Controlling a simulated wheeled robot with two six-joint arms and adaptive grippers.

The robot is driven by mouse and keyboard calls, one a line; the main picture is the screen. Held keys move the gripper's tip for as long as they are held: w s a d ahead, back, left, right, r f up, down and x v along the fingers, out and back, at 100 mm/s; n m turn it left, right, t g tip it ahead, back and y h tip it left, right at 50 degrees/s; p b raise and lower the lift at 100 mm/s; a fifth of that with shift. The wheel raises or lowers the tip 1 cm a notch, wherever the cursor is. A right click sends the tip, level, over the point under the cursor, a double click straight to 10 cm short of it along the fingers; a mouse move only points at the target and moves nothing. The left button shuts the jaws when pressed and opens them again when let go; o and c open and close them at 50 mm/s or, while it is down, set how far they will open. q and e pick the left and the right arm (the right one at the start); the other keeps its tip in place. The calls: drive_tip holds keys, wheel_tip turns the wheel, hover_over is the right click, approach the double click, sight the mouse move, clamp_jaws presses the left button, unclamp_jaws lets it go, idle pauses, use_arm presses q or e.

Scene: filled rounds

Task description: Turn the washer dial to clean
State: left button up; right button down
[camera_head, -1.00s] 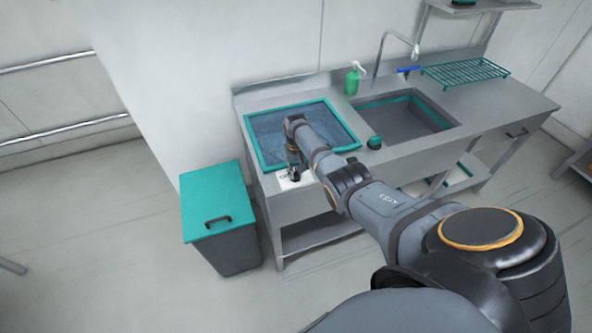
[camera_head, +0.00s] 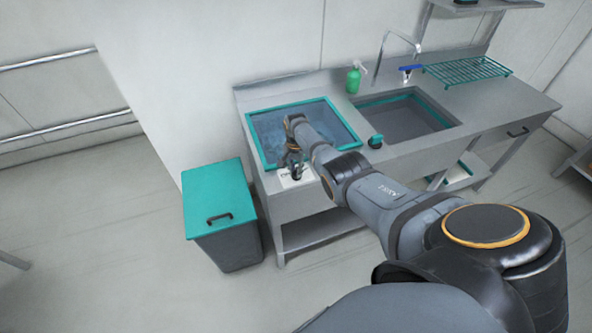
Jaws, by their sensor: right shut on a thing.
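The washer basin with its teal rim (camera_head: 256,150) is set into the left part of the steel counter. At its front edge is a small white label panel (camera_head: 288,183) with dark marks, too small to read. My right gripper (camera_head: 296,174) points down over this panel and is shut on the washer dial there. The dial is mostly hidden by the fingers, so its setting cannot be told. My left gripper is not in view.
A grey bin with a teal lid (camera_head: 213,188) stands left of the counter. A sink (camera_head: 400,125), a dark and teal knob (camera_head: 375,141), a green spray bottle (camera_head: 353,80) and a teal rack (camera_head: 468,72) are to the right.

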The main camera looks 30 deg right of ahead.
sight(295, 171)
drive_tip(key=shift+w+r+m, duration=0.1)
drive_tip(key=shift+w+m, duration=0.05)
drive_tip(key=shift+m, duration=0.75)
drive_tip(key=c, duration=1.3)
unclamp_jaws()
wheel_tip(295, 171, up, 12)
